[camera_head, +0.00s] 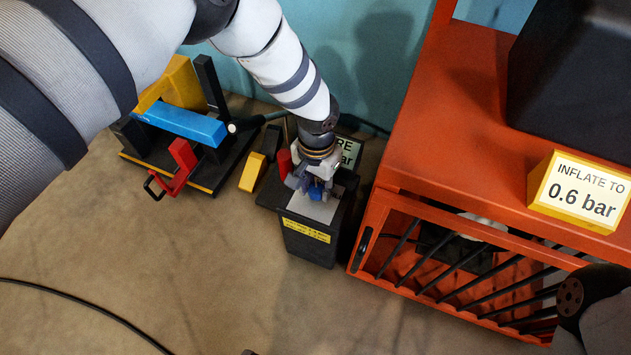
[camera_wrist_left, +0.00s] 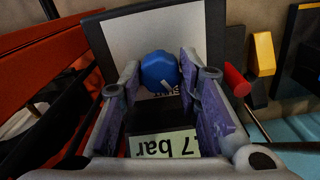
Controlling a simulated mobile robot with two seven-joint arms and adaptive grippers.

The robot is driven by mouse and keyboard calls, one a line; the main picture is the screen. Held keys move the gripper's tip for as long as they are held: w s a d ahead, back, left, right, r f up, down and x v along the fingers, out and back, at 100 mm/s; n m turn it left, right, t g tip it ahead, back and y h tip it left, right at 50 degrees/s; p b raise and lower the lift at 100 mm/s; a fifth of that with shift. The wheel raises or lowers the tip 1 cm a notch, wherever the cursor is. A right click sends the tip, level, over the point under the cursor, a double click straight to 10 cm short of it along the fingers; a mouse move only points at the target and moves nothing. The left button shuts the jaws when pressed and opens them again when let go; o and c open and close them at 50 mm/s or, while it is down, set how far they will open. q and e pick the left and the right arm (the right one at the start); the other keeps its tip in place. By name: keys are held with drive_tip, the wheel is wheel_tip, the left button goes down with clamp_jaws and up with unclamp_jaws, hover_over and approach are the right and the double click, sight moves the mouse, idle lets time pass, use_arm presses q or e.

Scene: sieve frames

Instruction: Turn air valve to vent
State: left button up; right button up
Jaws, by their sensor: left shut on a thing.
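The air valve shows as a small blue knob (camera_head: 316,193) on the pale top plate of a black box (camera_head: 308,243) with a yellow label on its front. My left gripper (camera_head: 314,183) points down at the box and is shut on the blue knob. In the left wrist view the blue knob (camera_wrist_left: 160,71) sits between the two fingers of my left gripper (camera_wrist_left: 164,78). A pale sign reading "7 bar" (camera_wrist_left: 165,145) shows behind it. The valve's vent marking cannot be read. My right gripper is not in view.
An orange frame (camera_head: 410,150) with a barred opening stands close right of the box, bearing an "INFLATE TO 0.6 bar" sign (camera_head: 580,190). A foot pump with a blue bar (camera_head: 180,122) and a yellow block (camera_head: 252,172) lie left. The floor in front is mostly clear.

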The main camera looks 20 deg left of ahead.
sight(317, 189)
use_arm(q)
drive_tip(key=n, duration=0.3)
drive_tip(key=shift+p, duration=0.4)
drive_tip(key=shift+n, duration=1.7)
drive_tip(key=o, duration=1.1)
drive_tip(key=shift+o, duration=0.2)
wheel_tip(317, 189, up, 12)
